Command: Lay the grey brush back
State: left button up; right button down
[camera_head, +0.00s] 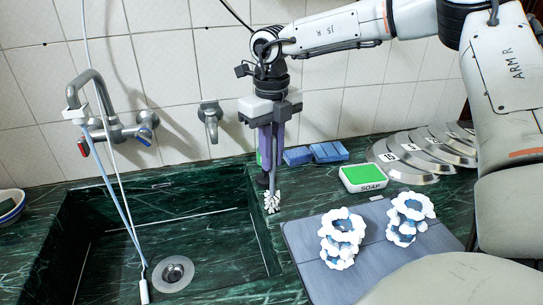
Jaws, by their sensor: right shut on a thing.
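My right gripper (271,150) points straight down in front of the tiled wall, at the back right corner of the sink. It is shut on the grey brush (272,201). The brush hangs upright below the fingers, with its pale, ragged bristle end down, close to the counter beside the sink's right edge. Most of its handle is hidden between the fingers. I cannot tell whether the bristles touch the counter. My left gripper is out of view.
Blue sponges (329,151) and a green-and-white soap box (363,178) lie right of the gripper. Numbered metal plates (410,165) are behind. Two foam-covered cylinders (341,238) stand on a grey mat (300,240). The sink (205,262) and faucet (117,131) are left.

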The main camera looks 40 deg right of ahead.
jog(key=c, duration=1.7)
grip_release()
jog(key=shift+f, duration=0.15)
notch_tip(320, 180, up, 10)
jog(key=shift+s+d, duration=0.1)
jog(key=shift+s, duration=0.05)
